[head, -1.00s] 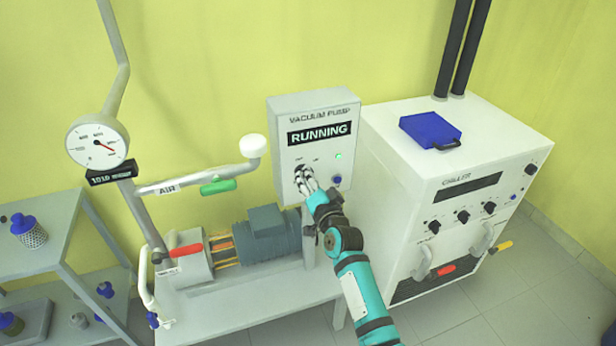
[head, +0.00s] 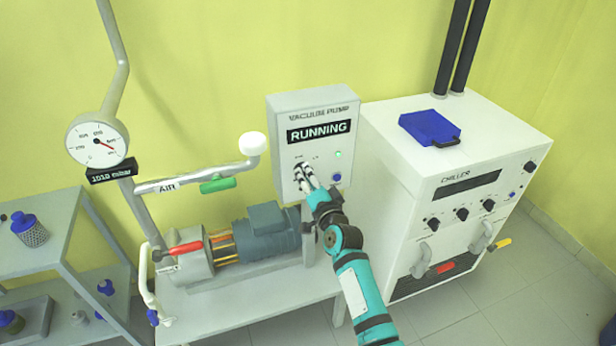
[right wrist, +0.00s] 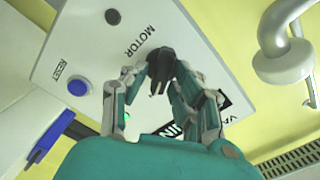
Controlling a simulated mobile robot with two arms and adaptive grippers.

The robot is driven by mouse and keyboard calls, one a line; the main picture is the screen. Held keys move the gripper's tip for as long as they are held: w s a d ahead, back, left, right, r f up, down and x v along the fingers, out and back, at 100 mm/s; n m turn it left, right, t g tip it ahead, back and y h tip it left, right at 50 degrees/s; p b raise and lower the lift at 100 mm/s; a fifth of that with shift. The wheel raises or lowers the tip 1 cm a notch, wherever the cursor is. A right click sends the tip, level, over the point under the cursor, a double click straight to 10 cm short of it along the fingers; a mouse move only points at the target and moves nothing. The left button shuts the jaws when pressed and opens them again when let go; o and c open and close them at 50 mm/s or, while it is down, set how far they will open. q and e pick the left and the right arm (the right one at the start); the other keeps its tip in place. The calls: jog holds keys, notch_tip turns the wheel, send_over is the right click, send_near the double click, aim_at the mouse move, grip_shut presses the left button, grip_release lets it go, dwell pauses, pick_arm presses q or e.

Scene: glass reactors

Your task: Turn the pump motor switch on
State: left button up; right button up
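The vacuum pump control box (head: 283,122) stands behind the pump, its display (head: 319,132) reading RUNNING and a green light (head: 338,155) lit. The black motor switch knob (right wrist: 160,68) shows in the right wrist view beside the word MOTOR; in the head view my fingers mostly hide it. My right gripper (head: 303,170) is at the box's front, its fingers on either side of the knob. It looks open, with fingertips very close to the knob; whether they touch is unclear. It also shows in the right wrist view (right wrist: 161,76). My left gripper is not in view.
A blue reset button (right wrist: 78,88) sits on the box near my fingers. The pump (head: 265,235) and an air pipe with a green handle (head: 217,185) are to the left. The white chiller (head: 400,190) stands close on the right, a blue case (head: 430,128) on top.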

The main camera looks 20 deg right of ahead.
jog(key=shift+o, duration=0.7)
jog(key=s, duration=1.2)
jog(key=shift+d, duration=0.2)
